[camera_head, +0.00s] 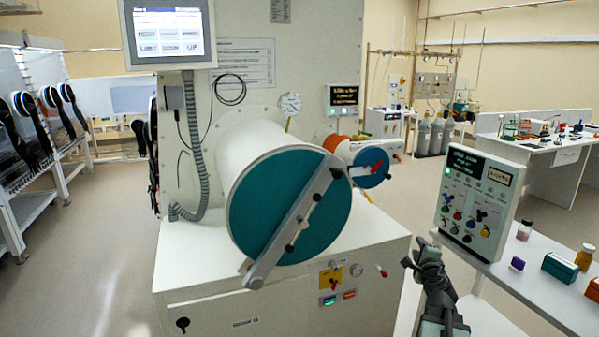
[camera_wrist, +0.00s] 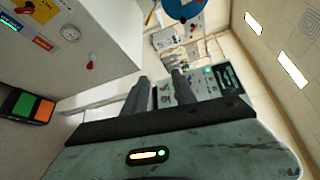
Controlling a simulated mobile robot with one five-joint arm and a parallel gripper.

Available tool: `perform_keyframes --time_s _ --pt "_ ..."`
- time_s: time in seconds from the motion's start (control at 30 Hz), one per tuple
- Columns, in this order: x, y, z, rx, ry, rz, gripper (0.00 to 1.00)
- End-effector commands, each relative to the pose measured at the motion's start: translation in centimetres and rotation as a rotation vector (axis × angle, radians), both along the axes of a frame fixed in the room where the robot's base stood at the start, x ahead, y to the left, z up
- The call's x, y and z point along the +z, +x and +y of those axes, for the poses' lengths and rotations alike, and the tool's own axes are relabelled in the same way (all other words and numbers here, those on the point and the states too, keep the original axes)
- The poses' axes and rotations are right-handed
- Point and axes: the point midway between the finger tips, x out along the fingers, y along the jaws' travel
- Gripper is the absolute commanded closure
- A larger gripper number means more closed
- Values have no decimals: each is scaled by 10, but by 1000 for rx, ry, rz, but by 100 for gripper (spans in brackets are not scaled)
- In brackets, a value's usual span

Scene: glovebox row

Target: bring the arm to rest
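My gripper (camera_head: 413,252) is raised on my arm in the lower right of the head view, between the white antechamber cabinet and the side bench. In the wrist view its two dark fingers (camera_wrist: 160,84) stand apart with nothing between them. The gripper is open and empty. It appears apart from the control box (camera_head: 478,203) to its right in the head view.
A large antechamber with a teal door (camera_head: 290,215) and bar handle stands left of my gripper. A smaller blue-ended port (camera_head: 370,167) is behind. The bench (camera_head: 540,290) at right holds a purple-capped vial (camera_head: 517,264), teal box (camera_head: 560,268) and brown bottle (camera_head: 585,257). Open floor (camera_head: 100,260) lies left.

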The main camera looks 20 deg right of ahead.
Motion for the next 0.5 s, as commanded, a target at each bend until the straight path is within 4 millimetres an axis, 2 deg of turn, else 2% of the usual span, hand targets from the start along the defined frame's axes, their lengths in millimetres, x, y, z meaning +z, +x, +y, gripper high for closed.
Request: perform_keyframes --time_s 0.03,0.1,0.23,0.37,0.4,0.47,0.5 --pt "-9 18 34 90 -42 64 67" --pt "-25 37 81 222 -113 165 67" --pt "-60 57 172 481 -256 358 67" --pt "-100 55 263 762 -423 562 67" --pt "-113 49 290 855 -478 629 67" --pt "-133 36 329 1001 -565 735 67" --pt "-146 23 354 1102 -627 810 67"
